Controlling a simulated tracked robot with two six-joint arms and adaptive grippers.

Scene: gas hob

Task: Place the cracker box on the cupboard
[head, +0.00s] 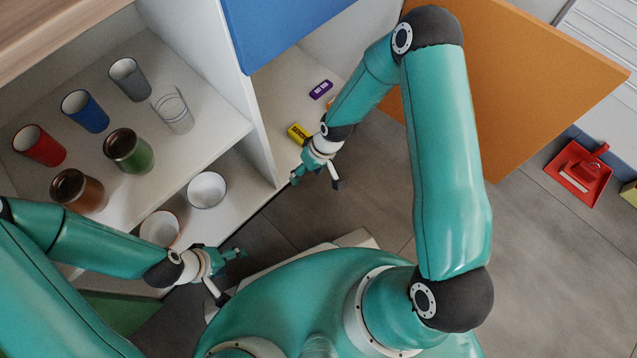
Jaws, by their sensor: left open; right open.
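The cupboard (232,112) is a white unit with shelves, seen from above at the left and middle. Its right compartment is open and holds a small yellow box (298,133) and a small purple box (320,89), with an orange thing partly hidden behind my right arm. I cannot tell whether any of these is the cracker box. My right gripper (316,182) is open and empty, just in front of the yellow box and apart from it. My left gripper (231,276) is open and empty, in front of the lower left shelf.
Several cups, including a blue cup (85,110) and a red cup (40,145), stand on the left shelf; bowls (207,189) stand below. An orange door (530,90) stands open at right. A red dustpan (578,172) lies on the floor. A yellow thing (630,193) is cut off at the right edge.

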